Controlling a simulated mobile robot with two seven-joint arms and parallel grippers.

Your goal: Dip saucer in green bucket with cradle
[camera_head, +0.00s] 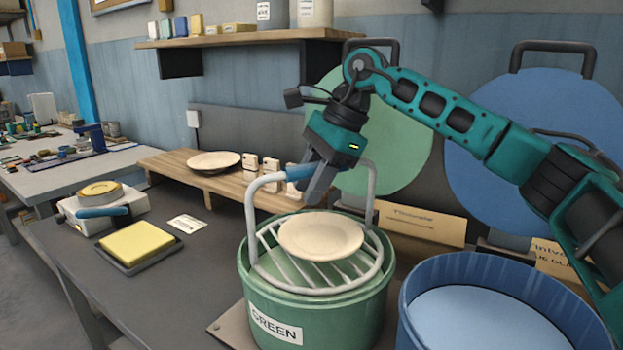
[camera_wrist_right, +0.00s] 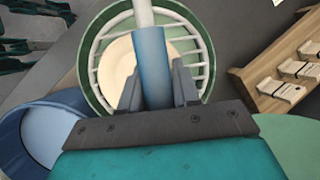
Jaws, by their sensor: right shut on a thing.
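The cream saucer (camera_head: 321,235) lies on the slats of the grey wire cradle (camera_head: 255,225). The cradle sits at the mouth of the green bucket (camera_head: 318,312), which is labelled GREEN; how deep it sits is hard to tell. My right gripper (camera_head: 318,182) is above the bucket, shut on the blue grip of the cradle's handle. In the right wrist view the blue grip (camera_wrist_right: 152,68) runs between the fingers, with the saucer (camera_wrist_right: 117,65) and green bucket (camera_wrist_right: 88,82) below. The saucer is partly hidden there. My left gripper is not in view.
A blue bucket (camera_head: 505,268) stands to the right of the green one. Green (camera_head: 405,160) and blue (camera_head: 530,130) round lids stand behind. A wooden rack (camera_head: 160,163) holds another plate (camera_head: 213,162). A yellow sponge (camera_head: 140,243) lies in a tray at left, by a white scale-like device (camera_head: 75,205).

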